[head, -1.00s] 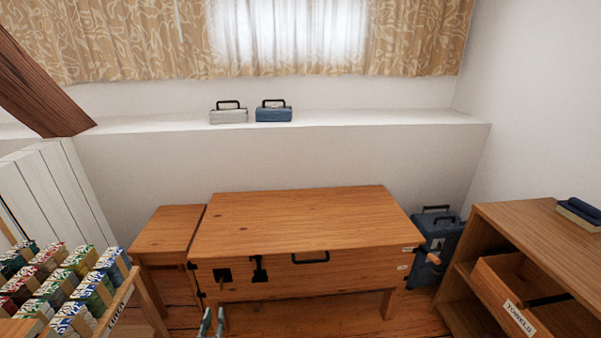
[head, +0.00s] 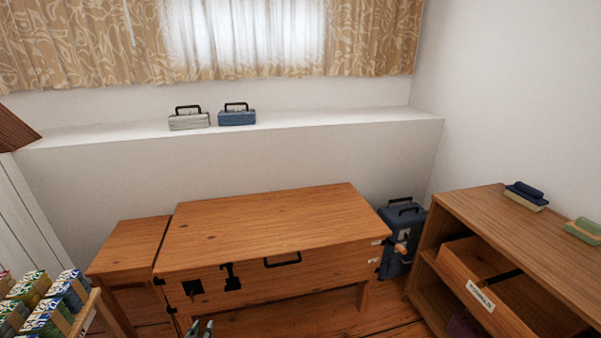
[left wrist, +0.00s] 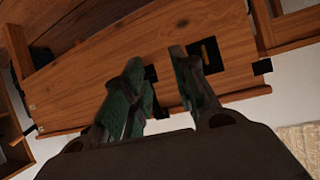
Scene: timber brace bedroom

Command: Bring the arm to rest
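My left gripper (head: 201,328) shows only by its green-grey fingertips at the bottom edge of the head view, in front of the wooden chest (head: 270,220). In the left wrist view the gripper (left wrist: 158,68) has its two fingers apart with nothing held between them. Behind the fingers that view shows the chest's front (left wrist: 110,70), with dark metal fittings. The rest of the left arm is out of the head view. My right gripper is in neither view.
A side table (head: 128,247) adjoins the chest on the left, near a rack of colourful packets (head: 50,305). At right stands a wooden shelf unit (head: 475,205) with an open drawer (head: 485,292). A blue case (head: 398,240) stands between chest and shelf. The chest top is clear.

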